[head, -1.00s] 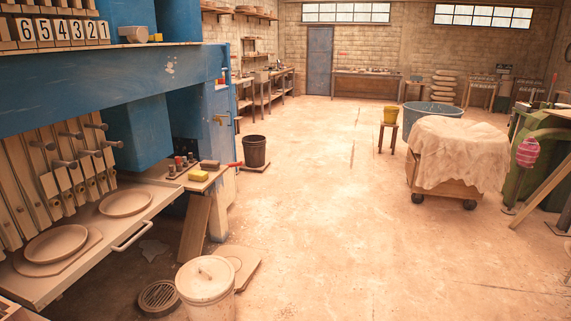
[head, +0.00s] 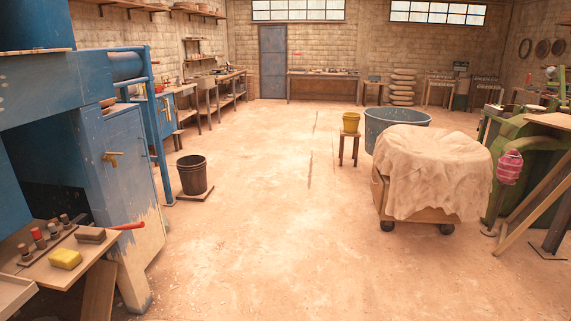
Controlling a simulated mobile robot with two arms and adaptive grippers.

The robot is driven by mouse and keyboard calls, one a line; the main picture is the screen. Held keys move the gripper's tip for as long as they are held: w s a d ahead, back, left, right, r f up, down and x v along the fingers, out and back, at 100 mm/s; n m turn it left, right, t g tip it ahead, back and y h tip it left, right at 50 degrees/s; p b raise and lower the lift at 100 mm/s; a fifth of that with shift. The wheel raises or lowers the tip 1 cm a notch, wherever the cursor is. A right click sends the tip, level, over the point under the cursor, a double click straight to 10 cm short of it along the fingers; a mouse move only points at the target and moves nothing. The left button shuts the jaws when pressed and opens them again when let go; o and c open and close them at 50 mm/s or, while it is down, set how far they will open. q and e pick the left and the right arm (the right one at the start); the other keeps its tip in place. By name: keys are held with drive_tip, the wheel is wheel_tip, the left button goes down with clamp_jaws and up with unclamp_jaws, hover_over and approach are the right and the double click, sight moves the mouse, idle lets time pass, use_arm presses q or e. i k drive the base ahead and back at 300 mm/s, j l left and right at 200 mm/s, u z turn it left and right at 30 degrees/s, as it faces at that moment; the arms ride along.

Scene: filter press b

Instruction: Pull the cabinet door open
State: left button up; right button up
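A blue cabinet door (head: 127,165) shows at the left in the head view, on the side of the blue press. It looks shut. Its paint is worn to a pale colour near the bottom. A brass-coloured handle (head: 112,157) sits on the door's upper left part. Another blue door or panel with a small handle (head: 166,107) shows farther back along the left wall. Neither of my grippers is in the picture.
A small bench (head: 45,278) with a yellow sponge (head: 66,258) and a red-handled tool stands before the cabinet. A dark bucket (head: 192,175) stands beyond it. A cloth-covered cart (head: 425,175) stands at the right. The floor (head: 265,220) between is clear.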

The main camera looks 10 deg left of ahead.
sight(124, 132)
drive_tip(key=i+u, duration=0.1)
drive_tip(key=i, duration=0.55)
drive_tip(key=i+u, duration=0.1)
drive_tip(key=i, duration=0.55)
drive_tip(key=i+l+u, duration=0.1)
drive_tip(key=i, duration=0.55)
drive_tip(key=i+l, duration=0.15)
drive_tip(key=i, duration=0.5)
drive_tip(key=u, duration=0.05)
